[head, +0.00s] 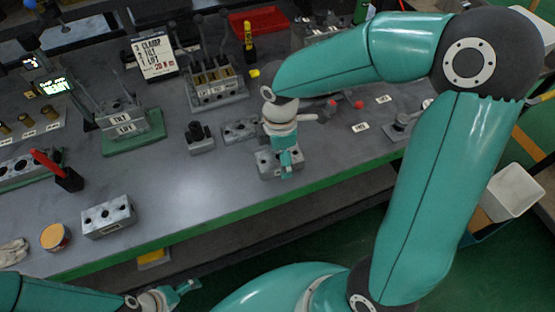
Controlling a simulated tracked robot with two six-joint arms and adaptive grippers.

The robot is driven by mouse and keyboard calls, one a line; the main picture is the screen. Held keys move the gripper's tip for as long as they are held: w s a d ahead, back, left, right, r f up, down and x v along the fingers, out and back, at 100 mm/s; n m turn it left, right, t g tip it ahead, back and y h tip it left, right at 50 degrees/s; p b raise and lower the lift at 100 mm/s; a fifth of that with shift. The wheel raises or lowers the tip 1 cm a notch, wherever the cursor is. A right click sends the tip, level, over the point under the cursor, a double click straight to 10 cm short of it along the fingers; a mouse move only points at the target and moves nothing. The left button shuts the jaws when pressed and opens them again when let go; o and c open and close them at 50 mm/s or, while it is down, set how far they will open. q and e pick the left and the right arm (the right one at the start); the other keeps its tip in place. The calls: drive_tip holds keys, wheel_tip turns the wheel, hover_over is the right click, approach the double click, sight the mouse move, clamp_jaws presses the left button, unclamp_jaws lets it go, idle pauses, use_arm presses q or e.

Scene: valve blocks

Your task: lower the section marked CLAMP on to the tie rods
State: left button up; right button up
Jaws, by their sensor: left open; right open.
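A stack with plates reading TILT and LIFT (124,124) stands on a green base at the left, with thin tie rods (101,96) rising from it. No plate reading CLAMP can be made out on any block. A grey block with holes (265,165) sits near the bench's front edge, partly hidden by my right gripper (286,168). That gripper is open and points down over it; whether it touches is unclear. Another grey block with holes (108,217) lies at the front left. My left gripper (186,288) is open and empty, low in front of the bench.
A sign (154,56) listing CLAMP, TILT and LIFT stands behind the stack. A valve assembly (216,84), a black-knobbed part (200,138) and a flat block (240,129) stand mid-bench. A red-handled tool (48,163) and a tin (55,237) are left. The front middle is clear.

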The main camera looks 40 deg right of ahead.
drive_tip(key=shift+f, duration=0.4)
drive_tip(key=shift+c, duration=0.3)
drive_tip(key=c, duration=1.6)
drive_tip(key=shift+r, duration=0.15)
